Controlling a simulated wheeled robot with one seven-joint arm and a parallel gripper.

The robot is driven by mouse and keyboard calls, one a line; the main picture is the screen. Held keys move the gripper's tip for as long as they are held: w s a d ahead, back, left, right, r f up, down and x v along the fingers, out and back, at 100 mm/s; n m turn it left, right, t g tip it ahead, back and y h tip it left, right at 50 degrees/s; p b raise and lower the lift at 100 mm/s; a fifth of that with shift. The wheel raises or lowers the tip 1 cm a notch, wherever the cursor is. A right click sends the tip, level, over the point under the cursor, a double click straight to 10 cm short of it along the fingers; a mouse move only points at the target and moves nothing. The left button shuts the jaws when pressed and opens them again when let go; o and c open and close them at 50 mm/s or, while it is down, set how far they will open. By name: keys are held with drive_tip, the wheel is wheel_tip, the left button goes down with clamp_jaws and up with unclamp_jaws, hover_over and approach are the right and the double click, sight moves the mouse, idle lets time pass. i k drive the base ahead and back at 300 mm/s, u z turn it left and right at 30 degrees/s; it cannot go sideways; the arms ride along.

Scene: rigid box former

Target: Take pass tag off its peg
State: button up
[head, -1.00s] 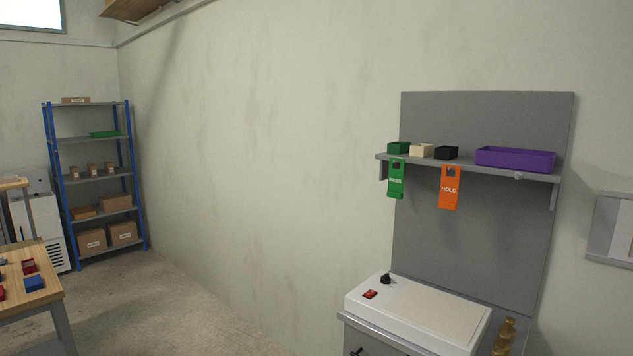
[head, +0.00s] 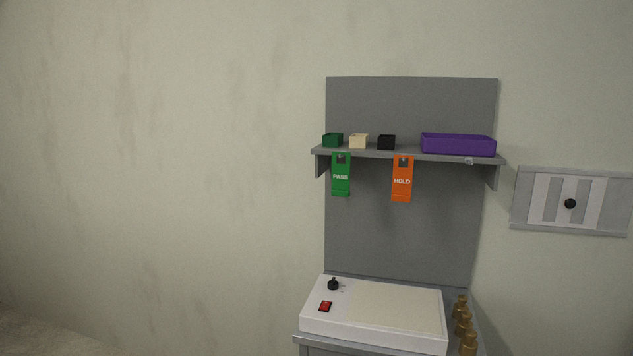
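The green pass tag (head: 341,177) hangs from the front of the grey shelf, near its left end, in the head view. It has a dark hole at the top and white lettering that reads PASS. The peg behind its hole is too small to make out clearly. An orange tag (head: 402,181) marked HOLD hangs to its right, apart from it. My gripper is not in the head view.
The grey shelf (head: 400,153) holds small green, cream and black boxes and a purple tray (head: 458,144). Below stands a white machine (head: 375,315) with a black knob and red switch. Brass weights (head: 464,325) stand at its right. A grey panel (head: 570,201) is on the right wall.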

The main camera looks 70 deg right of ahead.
sight(340, 173)
drive_tip(key=z, duration=0.35)
drive_tip(key=i, duration=0.75)
drive_tip(key=z, duration=1.3)
drive_tip(key=i, duration=0.65)
drive_tip(key=z, duration=0.7)
